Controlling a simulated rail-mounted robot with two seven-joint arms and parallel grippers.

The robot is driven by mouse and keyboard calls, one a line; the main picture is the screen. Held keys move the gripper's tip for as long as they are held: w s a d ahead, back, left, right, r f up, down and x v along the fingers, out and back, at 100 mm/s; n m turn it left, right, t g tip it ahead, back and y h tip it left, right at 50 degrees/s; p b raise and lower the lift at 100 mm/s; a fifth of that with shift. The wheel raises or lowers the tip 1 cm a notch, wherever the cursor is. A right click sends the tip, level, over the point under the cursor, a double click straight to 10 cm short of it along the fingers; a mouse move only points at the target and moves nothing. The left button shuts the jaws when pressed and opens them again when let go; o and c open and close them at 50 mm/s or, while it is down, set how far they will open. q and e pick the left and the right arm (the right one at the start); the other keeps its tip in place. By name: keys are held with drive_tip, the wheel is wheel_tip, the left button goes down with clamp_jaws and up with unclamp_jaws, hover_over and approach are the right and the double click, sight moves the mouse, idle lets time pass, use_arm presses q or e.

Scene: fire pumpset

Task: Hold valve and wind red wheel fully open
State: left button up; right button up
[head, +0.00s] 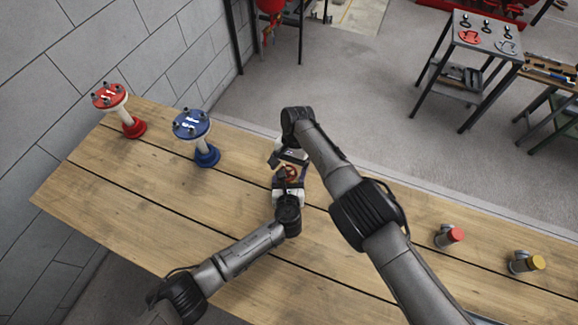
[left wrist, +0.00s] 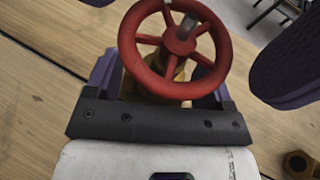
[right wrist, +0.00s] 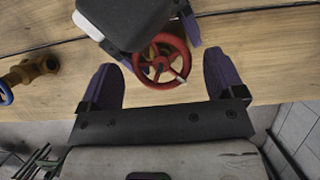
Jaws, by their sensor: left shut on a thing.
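The red wheel (head: 290,171) sits on a brass valve above the table; it is large in the left wrist view (left wrist: 136,60) and also shows in the right wrist view (right wrist: 141,70). The brass valve body (left wrist: 155,90) is mostly hidden under the wheel. My left gripper (left wrist: 160,88) is shut on the valve body, below the wheel. My right gripper (right wrist: 163,75) is open, its purple fingers wide apart on either side of the wheel. I see no contact between those fingers and the wheel.
Red (head: 110,97) and blue (head: 191,125) flanged pieces stand on the wooden table (head: 130,195) at left. Red-capped (head: 450,236) and yellow-capped (head: 527,262) parts lie at right. Another brass valve (right wrist: 38,67) with a blue wheel shows in the right wrist view.

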drive_tip(key=v, duration=0.7)
drive_tip(key=shift+r, duration=0.25)
drive_tip(key=shift+w, duration=0.1)
drive_tip(key=d+f, duration=0.5)
drive_tip(key=d, duration=0.2)
drive_tip(key=a+r+m+t+y, duration=0.1)
drive_tip(key=a+r+m+y, duration=0.2)
drive_tip(key=r, duration=0.6)
drive_tip(key=s+a+f+m, duration=0.1)
drive_tip(key=f, duration=0.2)
drive_tip(key=a+f+m, duration=0.1)
drive_tip(key=a+f, duration=0.1)
drive_tip(key=f, duration=0.2)
drive_tip(key=s+a+f+m+h, duration=0.1)
drive_tip(key=f, duration=0.3)
drive_tip(key=shift+s+a, duration=0.2)
drive_tip(key=shift+s, duration=0.1)
